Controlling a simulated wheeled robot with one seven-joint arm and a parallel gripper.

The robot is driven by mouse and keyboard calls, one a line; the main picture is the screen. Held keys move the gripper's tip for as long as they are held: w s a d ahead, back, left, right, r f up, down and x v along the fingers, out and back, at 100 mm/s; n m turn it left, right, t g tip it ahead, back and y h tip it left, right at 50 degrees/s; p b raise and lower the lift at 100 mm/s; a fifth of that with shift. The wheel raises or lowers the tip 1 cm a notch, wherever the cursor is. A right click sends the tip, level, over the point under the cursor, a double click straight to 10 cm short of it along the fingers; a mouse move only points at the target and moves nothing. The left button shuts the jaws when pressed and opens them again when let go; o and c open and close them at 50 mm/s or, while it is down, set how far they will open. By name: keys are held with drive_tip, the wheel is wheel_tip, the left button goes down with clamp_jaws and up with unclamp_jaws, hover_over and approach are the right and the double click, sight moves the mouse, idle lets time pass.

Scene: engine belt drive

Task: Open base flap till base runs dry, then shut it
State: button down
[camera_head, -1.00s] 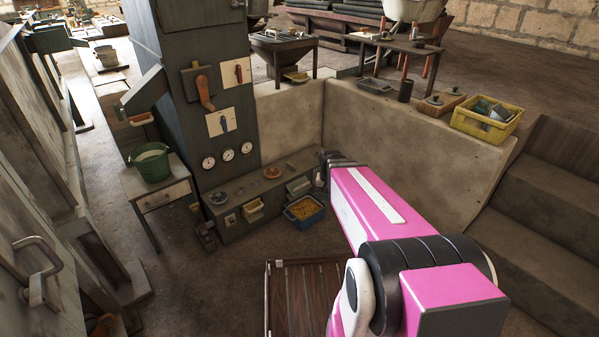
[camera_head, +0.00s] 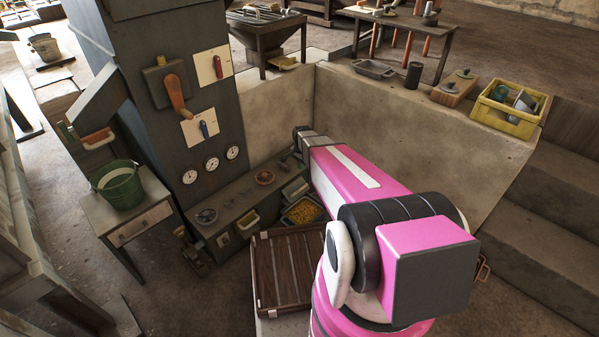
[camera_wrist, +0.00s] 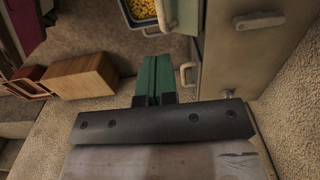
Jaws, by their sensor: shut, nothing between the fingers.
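The machine's grey base (camera_head: 222,218) runs along the foot of the tall cabinet, with small flaps and handles on its front. One pale flap (camera_head: 294,187) sits just above a blue bin of yellow grain (camera_head: 303,211). In the wrist view, the grain (camera_wrist: 143,8) shows at the top edge, beside pale handles (camera_wrist: 187,73) on a light grey-green front. I cannot tell which handle belongs to the base flap, or whether grain flows. My gripper (camera_wrist: 153,78) has its green fingers together and empty, apart from the handles. In the head view my arm hides it.
A slatted wooden panel (camera_head: 283,270) lies low in front of the bin. A green bucket (camera_head: 118,185) stands on a small table at left. A concrete wall (camera_head: 410,130) rises behind my arm, with a yellow crate (camera_head: 507,108) on it. Steps lie at right.

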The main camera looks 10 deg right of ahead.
hover_over(301, 194)
drive_tip(key=f, duration=1.3)
drive_tip(key=shift+s, duration=0.2)
drive_tip(key=shift+s, duration=0.1)
drive_tip(key=shift+s+d+f+t+y, duration=0.15)
drive_tip(key=shift+f+t+y, duration=0.1)
drive_tip(key=shift+f+t, duration=0.15)
drive_tip(key=shift+s+d+f+t+y, duration=0.15)
drive_tip(key=shift+f+t+y, duration=0.1)
drive_tip(key=shift+t, duration=0.15)
drive_tip(key=shift+f+t+y, duration=1.1)
drive_tip(key=shift+f+t, duration=0.15)
drive_tip(key=shift+t, duration=0.15)
drive_tip(key=shift+w+a+f, duration=0.1)
drive_tip(key=shift+w+f, duration=0.05)
drive_tip(key=shift+f, duration=0.8)
drive_tip(key=shift+x, duration=1)
drive_tip(key=shift+f, duration=0.2)
